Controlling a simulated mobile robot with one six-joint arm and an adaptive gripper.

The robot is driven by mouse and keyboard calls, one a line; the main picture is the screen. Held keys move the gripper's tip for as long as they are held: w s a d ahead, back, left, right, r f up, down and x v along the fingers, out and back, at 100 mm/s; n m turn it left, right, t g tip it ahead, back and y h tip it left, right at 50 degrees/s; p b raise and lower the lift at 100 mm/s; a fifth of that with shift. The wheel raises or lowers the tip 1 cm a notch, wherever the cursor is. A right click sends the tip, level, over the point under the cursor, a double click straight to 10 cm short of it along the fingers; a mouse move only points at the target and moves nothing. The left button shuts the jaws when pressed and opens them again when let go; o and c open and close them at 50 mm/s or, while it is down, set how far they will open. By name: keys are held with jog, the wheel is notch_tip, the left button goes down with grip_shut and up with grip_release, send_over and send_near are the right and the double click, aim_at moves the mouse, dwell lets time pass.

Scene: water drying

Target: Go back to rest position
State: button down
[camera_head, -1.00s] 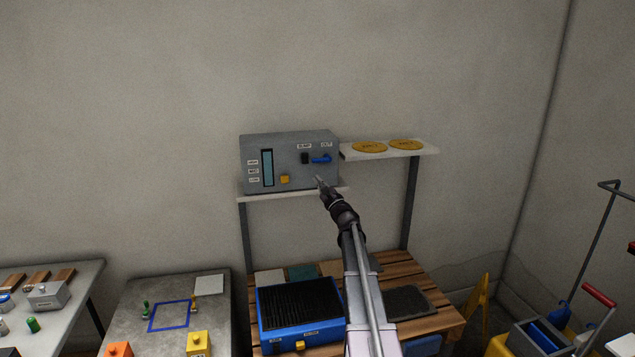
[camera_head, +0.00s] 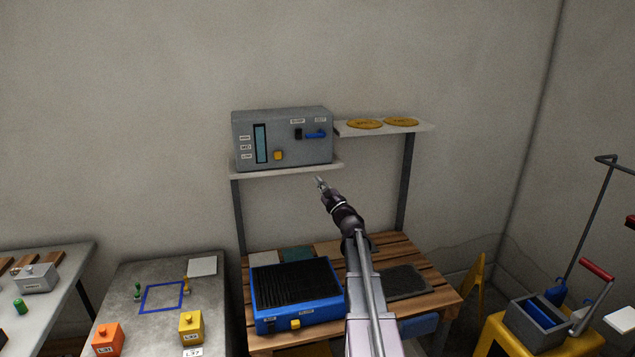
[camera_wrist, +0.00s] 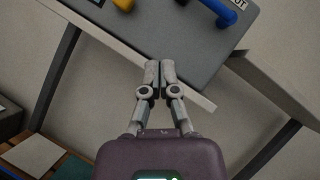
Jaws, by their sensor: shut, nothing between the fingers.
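My gripper (camera_head: 320,183) is in front of and just below the shelf that bears a grey control box (camera_head: 283,139). In the wrist view my gripper (camera_wrist: 160,68) has its two fingers together and empty. The box has a blue gauge, a yellow button (camera_head: 278,155), a black switch (camera_head: 298,134) and a blue lever (camera_head: 316,134). The blue lever also shows at the top of the wrist view (camera_wrist: 221,10). My fingers overlap the shelf edge in the wrist picture; I cannot tell the gap.
A wooden slatted table (camera_head: 431,276) stands below, with a blue machine with a black ribbed top (camera_head: 296,290). A side shelf (camera_head: 428,127) bears two yellow discs. A grey table (camera_head: 122,292) is at left, a yellow mop bucket (camera_head: 489,341) at right.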

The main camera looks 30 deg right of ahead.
jog(key=shift+a, duration=0.1)
dwell(0.4)
jog(key=s+a+f+n+g+y, duration=0.2)
jog(key=a+f+n+g+y, duration=0.25)
jog(key=a, duration=0.55)
jog(key=s+a+f+n+g+y, duration=0.1)
jog(key=s+a+f+n+g, duration=0.3)
jog(key=a+n, duration=0.45)
jog(key=s+a+f+n+g+y, duration=0.1)
jog(key=a+f+n+g+y, duration=0.3)
jog(key=a, duration=0.8)
jog(key=s+a+f+n+g+h, duration=0.4)
jog(key=s+a+f+n+g, duration=0.15)
jog(key=s+f, duration=0.3)
jog(key=s+d+f+n+g+h, duration=0.1)
jog(key=s+f+n+g+h, duration=0.35)
jog(key=s+h, duration=0.6)
notch_tip(320, 180, up, 11)
jog(key=s+y+p, duration=0.2)
jog(key=y+p, duration=0.1)
jog(key=p, duration=0.9)
jog(key=shift+f+g, duration=0.15)
jog(key=shift+g, duration=0.3)
jog(key=shift+d, duration=0.15)
